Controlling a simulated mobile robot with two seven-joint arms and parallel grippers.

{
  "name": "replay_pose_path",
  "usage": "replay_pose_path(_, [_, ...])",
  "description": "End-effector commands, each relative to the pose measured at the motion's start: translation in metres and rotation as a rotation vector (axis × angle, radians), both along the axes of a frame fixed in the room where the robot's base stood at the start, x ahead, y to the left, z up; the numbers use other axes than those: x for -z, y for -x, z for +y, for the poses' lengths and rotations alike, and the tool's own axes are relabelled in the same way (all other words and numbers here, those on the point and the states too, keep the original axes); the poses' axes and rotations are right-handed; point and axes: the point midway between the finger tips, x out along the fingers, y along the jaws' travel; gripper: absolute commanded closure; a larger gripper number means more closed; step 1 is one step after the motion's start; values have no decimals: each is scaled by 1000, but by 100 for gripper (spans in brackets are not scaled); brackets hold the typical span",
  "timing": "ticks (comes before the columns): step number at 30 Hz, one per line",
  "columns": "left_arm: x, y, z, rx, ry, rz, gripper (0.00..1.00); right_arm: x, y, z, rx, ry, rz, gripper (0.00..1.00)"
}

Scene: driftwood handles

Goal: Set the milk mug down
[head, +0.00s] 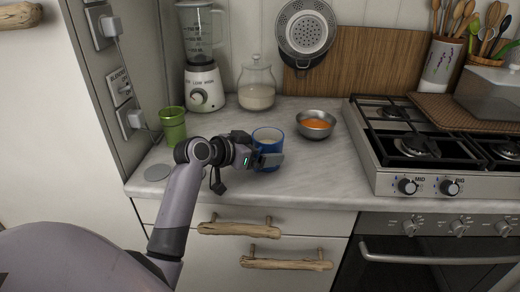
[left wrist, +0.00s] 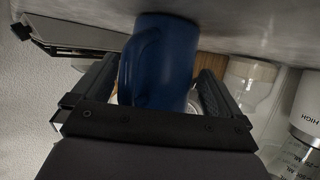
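The blue milk mug (head: 267,139) stands upright on the counter in the head view, with white contents showing at its rim. It also shows in the left wrist view (left wrist: 165,62), which is upside down, with its base at the counter surface and its handle turned towards the camera. My left gripper (head: 257,150) is around the mug, one finger on each side. In the left wrist view the fingers (left wrist: 158,88) are open, with a narrow gap showing beside the mug. The near finger hides part of the mug in the head view. My right gripper is not in view.
A metal bowl (head: 316,124) with orange contents stands right of the mug. A green cup (head: 173,126) is at the left, a blender (head: 203,85) and a glass jar (head: 257,85) behind. The stove (head: 430,150) is at the right. The counter front (head: 300,180) is clear.

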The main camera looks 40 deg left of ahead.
Motion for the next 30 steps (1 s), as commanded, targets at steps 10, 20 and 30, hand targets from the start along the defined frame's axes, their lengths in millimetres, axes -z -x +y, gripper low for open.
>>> replay_pose_path(10, [-8,13,4,-2,-1,0,0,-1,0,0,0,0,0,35])
replay_pose_path(20, [-30,68,17,-3,-4,0,0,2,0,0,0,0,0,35])
replay_pose_path(30, [-47,105,25,0,-1,1,0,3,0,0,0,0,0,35])
